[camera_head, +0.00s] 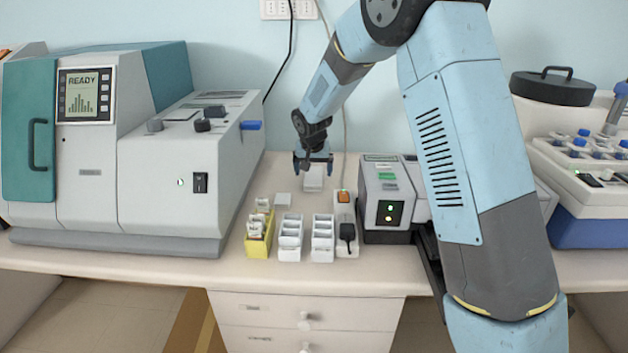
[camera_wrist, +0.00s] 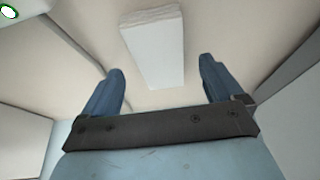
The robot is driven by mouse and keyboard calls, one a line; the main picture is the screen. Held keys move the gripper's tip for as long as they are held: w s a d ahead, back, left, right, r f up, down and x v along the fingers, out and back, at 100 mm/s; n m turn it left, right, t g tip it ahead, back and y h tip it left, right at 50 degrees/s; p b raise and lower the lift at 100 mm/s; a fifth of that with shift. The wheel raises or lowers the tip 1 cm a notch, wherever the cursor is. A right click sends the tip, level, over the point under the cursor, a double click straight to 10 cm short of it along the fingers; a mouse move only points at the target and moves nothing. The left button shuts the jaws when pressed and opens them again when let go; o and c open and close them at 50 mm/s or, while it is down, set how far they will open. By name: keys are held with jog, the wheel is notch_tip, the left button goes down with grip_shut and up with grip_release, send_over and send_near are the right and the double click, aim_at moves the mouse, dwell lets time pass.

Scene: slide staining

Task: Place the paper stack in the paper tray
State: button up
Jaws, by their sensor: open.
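A white block-like paper stack (camera_head: 313,181) lies on the bench toward the wall, left of a small grey machine. It also shows in the wrist view (camera_wrist: 155,50), flat and tilted slightly. My gripper (camera_head: 313,164) is over the stack, pointing down, with its fingers apart. In the wrist view my two blue fingertips (camera_wrist: 163,68) stand on either side of the near part of the stack, with gaps on both sides and no visible contact. I cannot clearly identify a paper tray; part of the grey machine (camera_head: 384,190) is hidden behind my arm.
A yellow slide rack (camera_head: 259,245) and two white racks (camera_head: 290,252) (camera_head: 322,254) stand near the front edge. A power strip (camera_head: 346,210) with a black plug lies beside them. A large teal-grey instrument (camera_head: 168,170) fills the left.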

aim_at(314, 176)
jog(key=shift+x, duration=1.55)
jog(key=shift+c, duration=0.4)
jog(key=shift+r, duration=0.1)
jog(key=c, duration=1.2)
